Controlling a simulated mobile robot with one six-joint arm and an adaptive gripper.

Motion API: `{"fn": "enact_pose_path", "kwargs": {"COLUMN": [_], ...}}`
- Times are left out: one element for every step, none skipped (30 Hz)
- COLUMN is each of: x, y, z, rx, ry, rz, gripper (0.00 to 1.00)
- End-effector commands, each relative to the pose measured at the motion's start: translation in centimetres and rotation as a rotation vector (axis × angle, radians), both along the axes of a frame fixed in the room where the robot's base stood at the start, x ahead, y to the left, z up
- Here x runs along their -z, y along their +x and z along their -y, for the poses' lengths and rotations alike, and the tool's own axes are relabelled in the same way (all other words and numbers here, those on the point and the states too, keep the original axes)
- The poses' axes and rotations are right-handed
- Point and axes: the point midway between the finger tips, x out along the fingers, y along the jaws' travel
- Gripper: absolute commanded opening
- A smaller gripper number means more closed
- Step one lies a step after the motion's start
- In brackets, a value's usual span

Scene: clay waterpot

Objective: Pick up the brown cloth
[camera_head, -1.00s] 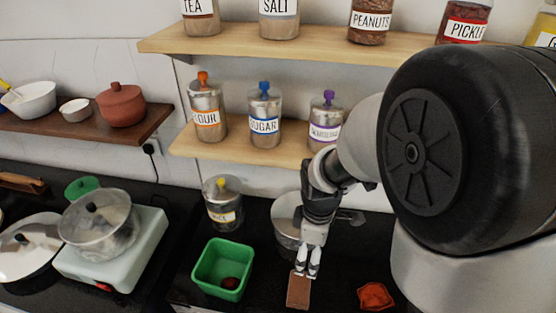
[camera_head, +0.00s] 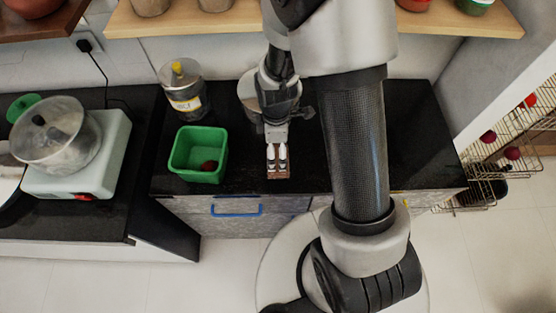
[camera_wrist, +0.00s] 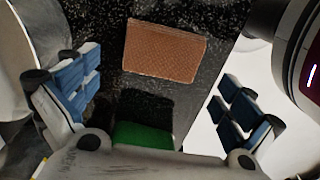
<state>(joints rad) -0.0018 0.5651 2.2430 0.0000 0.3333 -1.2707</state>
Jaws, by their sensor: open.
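The brown cloth (camera_head: 279,175) is a small flat rectangle near the front edge of the black counter. In the wrist view the brown cloth (camera_wrist: 165,50) shows a fine woven texture and lies beyond the fingers, toward the top. My gripper (camera_head: 277,165) points down over the cloth, and its fingers hide part of it in the head view. In the wrist view my gripper (camera_wrist: 158,98) is open, with blue-padded fingers far apart and nothing between them. I cannot tell the exact height of the fingertips above the cloth.
A green box (camera_head: 197,154) with a dark red item stands left of my gripper. A metal pot (camera_head: 255,92) stands behind it, and a yellow-topped jar (camera_head: 184,90) is further left. A wire rack (camera_head: 510,150) stands at the right. The counter's front edge is close.

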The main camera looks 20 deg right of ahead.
Motion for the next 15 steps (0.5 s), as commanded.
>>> {"fn": "enact_pose_path", "kwargs": {"x": [0.3, 0.6, 1.0, 1.4, 1.8, 2.5, 3.0, 3.5, 4.1, 4.5, 4.8, 5.1, 5.2, 5.2, 5.1], "y": [-0.1, -0.1, -0.2, -0.2, -0.3, -0.4, -0.5, -0.6, -0.5, -0.5, -0.5, -0.5, -0.4, -0.4, -0.4], "z": [0.0, 0.1, 0.1, 0.2, 0.2, 0.3, 0.4, 0.4, 0.4, 0.4, 0.4, 0.4, 0.4, 0.4, 0.4], "rx": [0.000, 0.001, 0.001, 0.001, 0.001, 0.002, 0.002, 0.002, 0.001, 0.001, 0.001, 0.001, 0.001, 0.001, 0.000], "ry": [0.000, 0.000, 0.000, 0.000, 0.000, 0.000, 0.000, 0.000, 0.000, 0.000, 0.000, 0.000, -0.001, -0.001, 0.000], "rz": [-0.001, -0.001, -0.002, -0.002, -0.002, -0.003, -0.004, -0.004, -0.003, -0.002, -0.003, -0.002, -0.001, -0.001, 0.000], "gripper": [1.00, 1.00, 1.00, 1.00, 1.00, 1.00, 1.00, 1.00, 1.00, 1.00, 1.00, 1.00, 1.00, 1.00, 1.00]}}
